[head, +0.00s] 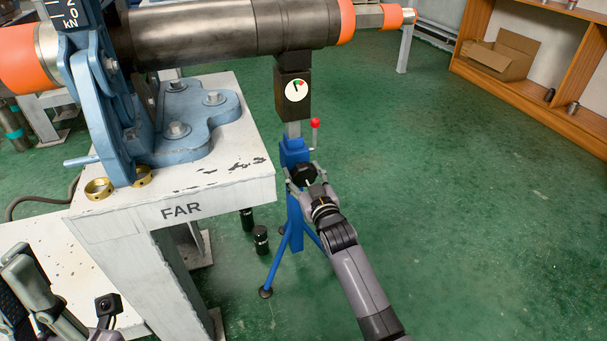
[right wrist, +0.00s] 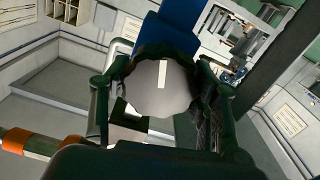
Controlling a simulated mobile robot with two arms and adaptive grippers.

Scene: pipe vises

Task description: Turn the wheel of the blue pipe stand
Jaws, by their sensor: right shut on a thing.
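The blue pipe stand (head: 296,215) stands on the green floor at the right of the white table, with tripod legs and a dial gauge (head: 296,90) on its dark head. The head touches the underside of the big steel pipe (head: 220,35). Its black wheel (head: 303,174) faces me, and in the right wrist view the wheel's face (right wrist: 160,88) shows a white mark. My right gripper (head: 302,178) is shut on the wheel, a finger on each side of it. My left gripper (head: 35,290) is at the lower left, partly cut off, away from the stand.
A red-knobbed lever (head: 315,124) sticks up beside the stand. The white table (head: 230,190) marked FAR bears a blue vise (head: 110,110) and brass rings (head: 98,188). Black cylinders (head: 261,240) stand on the floor by the stand. The floor at right is clear, up to a wooden shelf (head: 540,100).

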